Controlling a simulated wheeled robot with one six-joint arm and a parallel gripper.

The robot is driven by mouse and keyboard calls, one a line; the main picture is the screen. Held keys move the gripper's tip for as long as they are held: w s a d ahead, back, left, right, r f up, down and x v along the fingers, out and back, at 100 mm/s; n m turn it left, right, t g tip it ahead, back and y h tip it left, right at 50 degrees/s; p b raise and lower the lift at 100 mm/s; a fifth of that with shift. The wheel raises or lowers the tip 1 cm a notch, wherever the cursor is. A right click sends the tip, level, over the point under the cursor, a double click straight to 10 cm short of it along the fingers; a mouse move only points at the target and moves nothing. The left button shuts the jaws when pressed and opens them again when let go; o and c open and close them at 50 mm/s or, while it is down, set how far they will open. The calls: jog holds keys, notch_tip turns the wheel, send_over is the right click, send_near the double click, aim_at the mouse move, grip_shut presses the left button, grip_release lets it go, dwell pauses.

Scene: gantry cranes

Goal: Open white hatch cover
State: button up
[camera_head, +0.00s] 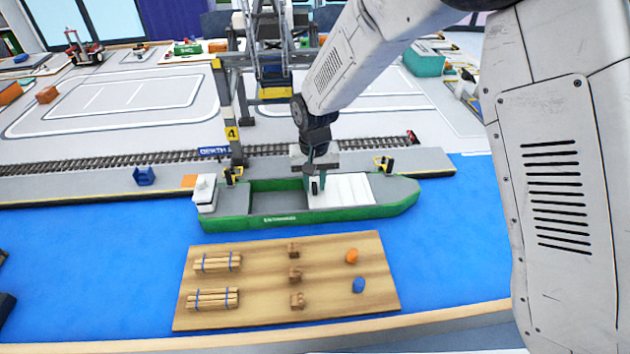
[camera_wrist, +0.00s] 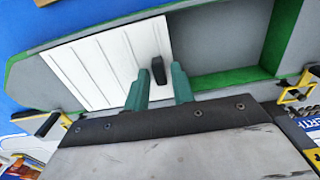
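The white hatch cover (camera_head: 350,189) lies on the deck of a green and grey model ship (camera_head: 285,219), over the right part of its hold. In the wrist view the ribbed white cover (camera_wrist: 95,68) has a black handle (camera_wrist: 158,70) near its right edge. My gripper (camera_head: 316,185) is at the cover's left end in the head view. In the wrist view my gripper (camera_wrist: 159,84) has its two teal fingers apart, one on each side of the handle, with gaps visible. How deep the fingers reach around the handle is unclear.
The left part of the hold (camera_wrist: 232,85) is open, with green walls. A gantry crane (camera_head: 236,120) stands behind the ship by the rails. Yellow and black fixtures (camera_head: 384,165) line the quay. A wooden board (camera_head: 325,295) with small cargo lies in front on blue water.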

jog(key=shift+o, duration=0.4)
jog(key=shift+r, duration=0.1)
notch_tip(320, 180, up, 8)
jog(key=shift+f, duration=0.2)
jog(key=shift+s, duration=0.1)
jog(key=s+d+r, duration=0.5)
jog(key=s+d, duration=0.4)
jog(key=s, duration=0.1)
jog(key=s+d+r+m+t, duration=0.1)
jog(key=s+d+r, duration=0.5)
jog(key=s+d, duration=0.3)
jog(key=s+d+r, duration=0.6)
jog(key=s+d, duration=0.4)
jog(key=s, duration=0.1)
jog(key=shift+s, duration=0.35)
